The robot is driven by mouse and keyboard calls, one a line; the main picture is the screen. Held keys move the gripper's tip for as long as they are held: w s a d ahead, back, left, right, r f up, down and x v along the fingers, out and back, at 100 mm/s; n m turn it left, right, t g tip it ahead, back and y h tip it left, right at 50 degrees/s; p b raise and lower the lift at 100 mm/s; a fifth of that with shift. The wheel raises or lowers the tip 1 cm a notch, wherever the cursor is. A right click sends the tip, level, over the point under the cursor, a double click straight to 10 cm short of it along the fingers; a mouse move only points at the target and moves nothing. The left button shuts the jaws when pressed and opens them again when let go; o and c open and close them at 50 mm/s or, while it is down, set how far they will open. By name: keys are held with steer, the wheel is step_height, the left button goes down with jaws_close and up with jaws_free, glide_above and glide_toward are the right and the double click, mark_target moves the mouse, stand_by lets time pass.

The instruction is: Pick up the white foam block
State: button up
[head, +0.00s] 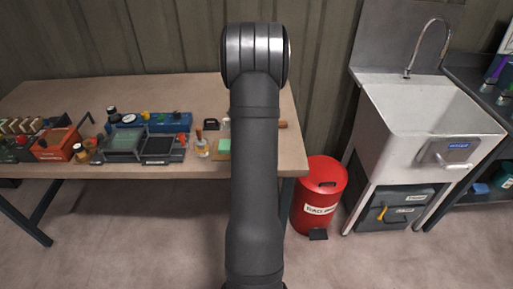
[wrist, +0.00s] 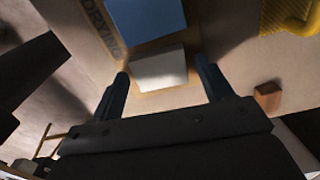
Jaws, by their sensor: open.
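The white foam block (wrist: 160,68) shows in the wrist view as a pale rectangle, lying by the edge of a blue flat thing (wrist: 145,18). My gripper (wrist: 162,72) is open, one dark finger on each side of the block in the picture, with a gap on both sides. I cannot tell how far the fingertips are above the surface. In the head view my arm covers the gripper, and I do not make out the white block there.
In the wrist view, a brown wooden block (wrist: 267,97) lies right of the right finger, and a yellow thing (wrist: 289,16) is at top right. In the head view, the workbench (head: 185,88) holds trays and tools at left; a red bin (head: 322,185) and sink (head: 425,115) stand right.

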steer(key=c, duration=0.9)
steer(key=shift+r, duration=3.55)
steer(key=shift+a, duration=0.1)
